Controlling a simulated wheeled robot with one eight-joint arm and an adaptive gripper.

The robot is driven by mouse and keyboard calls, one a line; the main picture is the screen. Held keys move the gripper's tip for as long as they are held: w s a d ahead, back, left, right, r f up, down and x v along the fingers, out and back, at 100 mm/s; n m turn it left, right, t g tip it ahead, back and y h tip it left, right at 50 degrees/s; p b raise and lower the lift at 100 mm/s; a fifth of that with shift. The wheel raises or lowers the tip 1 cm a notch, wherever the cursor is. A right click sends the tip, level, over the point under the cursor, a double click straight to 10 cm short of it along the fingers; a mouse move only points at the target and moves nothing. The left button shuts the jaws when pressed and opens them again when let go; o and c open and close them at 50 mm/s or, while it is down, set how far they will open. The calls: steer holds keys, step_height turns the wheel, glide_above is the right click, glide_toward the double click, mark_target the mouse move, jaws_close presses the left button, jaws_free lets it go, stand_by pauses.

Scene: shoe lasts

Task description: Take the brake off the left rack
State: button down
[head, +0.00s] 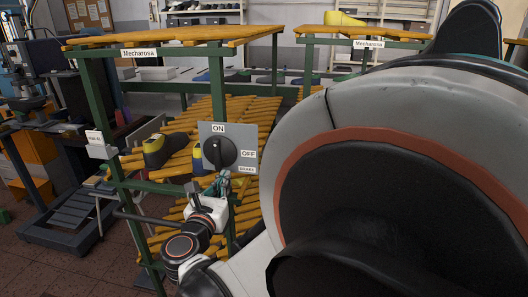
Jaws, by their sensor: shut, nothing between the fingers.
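The left rack (100,140) is a green metal frame with a yellow wooden top and slatted yellow roller shelves, labelled Mecharosa. A grey brake panel (243,136) is fixed to its front, marked ON at the top, OFF at the right and BRAKE at the lower right. A round black knob (226,152) sits on the panel; its grip looks roughly upright, toward ON. My gripper (222,180) is shut and empty, just below the knob at the panel's lower edge. I cannot tell whether it touches the panel.
Dark and yellow shoe lasts (156,152) lie on the rack's shelf. Machines (38,80) stand at the left. My own arm blocks most of the right side. Brown floor (80,265) shows at lower left.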

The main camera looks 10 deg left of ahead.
mark_target(217, 156)
steer(key=shift+w+d, duration=0.15)
steer(key=shift+w, duration=1.25)
steer(key=shift+w+d, duration=0.1)
steer(key=shift+w, duration=1.3)
steer(key=shift+a, duration=0.15)
steer(key=shift+a, duration=0.55)
steer(key=shift+a, duration=0.1)
